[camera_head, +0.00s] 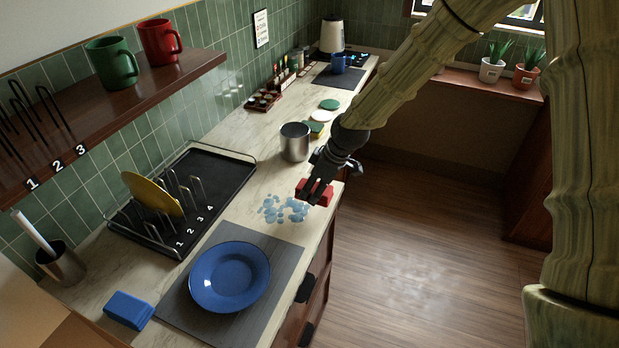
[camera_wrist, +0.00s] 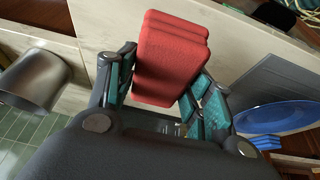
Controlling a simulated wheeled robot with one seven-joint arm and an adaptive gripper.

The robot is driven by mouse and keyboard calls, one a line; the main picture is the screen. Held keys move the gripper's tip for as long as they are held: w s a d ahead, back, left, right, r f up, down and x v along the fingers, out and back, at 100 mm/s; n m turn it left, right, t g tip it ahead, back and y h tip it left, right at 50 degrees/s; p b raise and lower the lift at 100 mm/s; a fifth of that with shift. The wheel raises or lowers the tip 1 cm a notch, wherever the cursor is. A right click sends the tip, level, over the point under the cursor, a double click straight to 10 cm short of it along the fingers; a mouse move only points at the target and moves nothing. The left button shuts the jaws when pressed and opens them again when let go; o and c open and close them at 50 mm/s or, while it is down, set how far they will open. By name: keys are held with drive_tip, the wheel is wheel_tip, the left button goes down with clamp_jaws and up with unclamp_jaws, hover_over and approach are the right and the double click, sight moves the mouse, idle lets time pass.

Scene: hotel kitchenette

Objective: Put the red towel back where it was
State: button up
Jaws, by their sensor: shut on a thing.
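The red towel (camera_wrist: 172,55) is a folded block held between the fingers of my gripper (camera_wrist: 160,90) in the wrist view. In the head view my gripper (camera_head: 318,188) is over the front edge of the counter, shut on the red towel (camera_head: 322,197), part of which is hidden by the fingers. Whether the towel touches the counter cannot be told. A patch of pale blue bubbles or droplets (camera_head: 285,209) lies on the counter just left of the towel.
A metal pot (camera_head: 295,142) stands close behind my gripper. A blue plate (camera_head: 230,277) lies on a grey mat (camera_head: 275,248), with a blue block (camera_head: 129,310) nearby. A dish rack (camera_head: 225,165) holding a yellow plate (camera_head: 152,195) stands at left. Green and white discs (camera_head: 329,105) lie farther back.

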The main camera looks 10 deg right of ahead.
drive_tip(key=w, duration=0.2)
drive_tip(key=w+p, duration=0.1)
drive_tip(key=w, duration=0.1)
drive_tip(key=w+p, duration=0.1)
drive_tip(key=w, duration=0.1)
drive_tip(key=shift+w+f, duration=0.25)
drive_tip(key=shift+f+p, duration=1.1)
drive_tip(key=shift+f, duration=0.65)
drive_tip(key=shift+f, duration=0.2)
drive_tip(key=o, duration=0.9)
drive_tip(key=shift+r, duration=0.1)
drive_tip(key=shift+b+v, duration=1.85)
drive_tip(key=shift+v, duration=4.25)
